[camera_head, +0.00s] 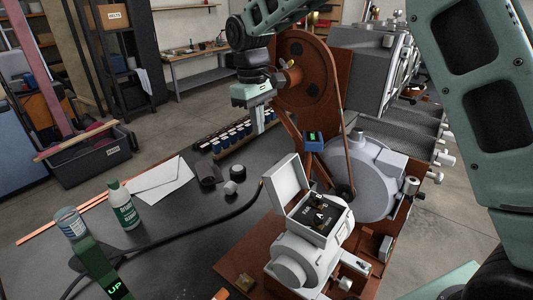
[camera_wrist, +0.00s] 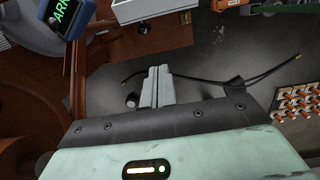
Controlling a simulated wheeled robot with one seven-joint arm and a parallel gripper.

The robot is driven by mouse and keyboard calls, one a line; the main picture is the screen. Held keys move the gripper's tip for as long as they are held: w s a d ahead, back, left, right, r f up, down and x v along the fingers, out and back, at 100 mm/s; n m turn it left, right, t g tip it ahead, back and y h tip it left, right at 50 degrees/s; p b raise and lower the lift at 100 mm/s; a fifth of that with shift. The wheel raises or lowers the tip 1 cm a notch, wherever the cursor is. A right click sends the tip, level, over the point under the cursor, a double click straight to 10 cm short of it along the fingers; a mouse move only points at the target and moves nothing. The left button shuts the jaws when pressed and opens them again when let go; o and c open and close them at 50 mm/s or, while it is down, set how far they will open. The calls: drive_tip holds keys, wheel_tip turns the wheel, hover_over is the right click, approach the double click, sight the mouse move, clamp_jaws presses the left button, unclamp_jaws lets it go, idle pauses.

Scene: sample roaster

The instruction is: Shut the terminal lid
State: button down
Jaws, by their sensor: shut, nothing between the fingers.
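The terminal is a pale grey box (camera_head: 322,216) on the machine at the lower middle of the head view, with a dark inner panel showing. Its lid (camera_head: 286,181) stands open, raised on the left-hand far side. A pale box edge at the top of the wrist view (camera_wrist: 150,10) appears to be part of it. My gripper (camera_head: 260,128) is shut and empty, pointing down above the bench, up and left of the lid and apart from it. Its closed fingers also show in the wrist view (camera_wrist: 158,72).
A blue display (camera_head: 313,140) stands behind the terminal; it is top left in the wrist view (camera_wrist: 66,14). A large rust-brown wheel (camera_head: 303,75) is beside my gripper. A rack of jars (camera_head: 228,137), a black cable (camera_head: 190,233) and a green bottle (camera_head: 124,206) are on the bench.

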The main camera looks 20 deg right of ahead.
sight(283, 183)
drive_tip(key=s+d+f+p, duration=0.2)
drive_tip(key=s+f+p, duration=0.2)
drive_tip(key=f, duration=0.3)
drive_tip(key=shift+d+f+p, duration=0.3)
drive_tip(key=shift+f+p, duration=0.05)
drive_tip(key=shift+p, duration=0.4)
